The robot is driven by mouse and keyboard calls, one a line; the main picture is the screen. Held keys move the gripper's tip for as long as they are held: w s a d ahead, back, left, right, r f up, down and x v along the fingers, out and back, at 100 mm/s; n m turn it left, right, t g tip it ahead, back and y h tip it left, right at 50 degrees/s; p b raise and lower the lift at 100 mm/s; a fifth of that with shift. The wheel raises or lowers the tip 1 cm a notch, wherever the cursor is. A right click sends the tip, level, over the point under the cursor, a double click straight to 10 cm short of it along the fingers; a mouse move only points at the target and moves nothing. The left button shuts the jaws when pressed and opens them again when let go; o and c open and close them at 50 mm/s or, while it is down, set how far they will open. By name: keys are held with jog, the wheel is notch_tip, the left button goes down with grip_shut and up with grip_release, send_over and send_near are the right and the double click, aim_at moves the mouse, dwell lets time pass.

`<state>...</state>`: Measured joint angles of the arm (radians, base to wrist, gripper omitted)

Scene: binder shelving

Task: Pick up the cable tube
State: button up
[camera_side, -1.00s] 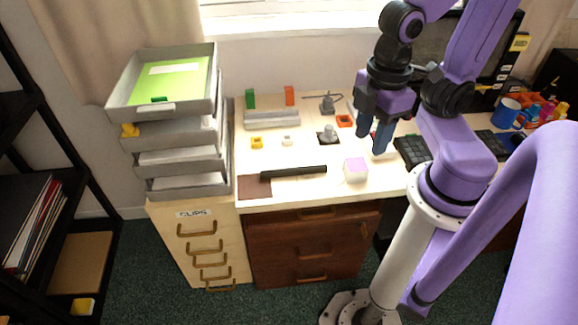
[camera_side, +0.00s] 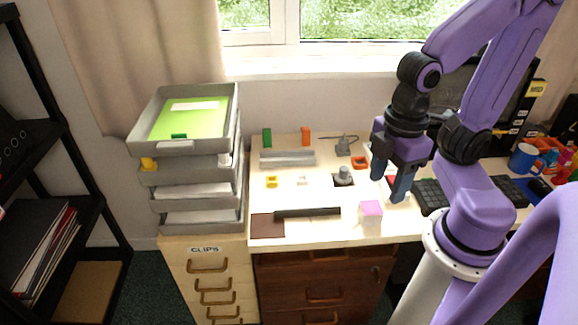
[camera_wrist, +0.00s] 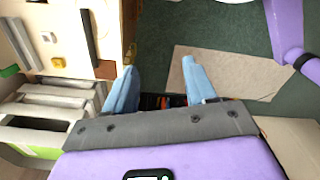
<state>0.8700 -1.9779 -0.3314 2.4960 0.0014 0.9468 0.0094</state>
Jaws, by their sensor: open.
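A long, thin black bar (camera_side: 307,212), which looks like the cable tube, lies flat near the desk's front edge, its left end by a brown mat (camera_side: 267,226). It also shows at the upper left of the wrist view (camera_wrist: 88,35). My gripper (camera_side: 388,184) is above the desk, right of the bar and apart from it. In the wrist view its two blue fingers (camera_wrist: 160,88) are spread with nothing held between them. The bar lies outside the gap between them. No part of it looks covered in the side view.
A pink-topped cube (camera_side: 370,213) stands between the bar and my gripper. Behind the bar are a yellow block (camera_side: 271,181), a dark base with a grey knob (camera_side: 344,177) and a grey channel (camera_side: 287,158). Stacked letter trays (camera_side: 198,193) stand at left, a keyboard (camera_side: 432,196) at right.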

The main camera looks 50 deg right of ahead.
jog(key=shift+w, duration=0.1)
jog(key=m, duration=0.4)
send_over(309, 210)
jog(key=f, duration=2.4)
jog(key=shift+s+d+f, duration=0.15)
jog(key=shift+s+f, duration=0.15)
jog(key=shift+f, duration=0.1)
jog(key=shift+w+f, duration=0.15)
jog(key=shift+f, duration=1.3)
jog(key=shift+w+f, duration=0.15)
jog(key=shift+f, duration=1.25)
grip_shut()
